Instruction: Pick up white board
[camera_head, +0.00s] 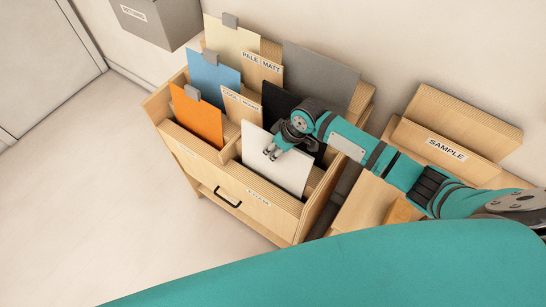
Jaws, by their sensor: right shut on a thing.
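The white board (262,165) stands slightly tilted in the front right compartment of the wooden rack (255,210). Its lower edge is hidden behind the rack's front wall. My right gripper (270,154) is at the upper part of the board, its arm coming in from the right. It is shut on the white board, though the fingers are small and the exact contact is hard to see. My left gripper is not in view.
An orange board (196,118), a blue board (212,76), a cream board (229,42), a black board (278,105) and a grey board (318,73) stand in other compartments. A wooden SAMPLE box (447,140) is at the right. A grey box (160,20) is at the upper left.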

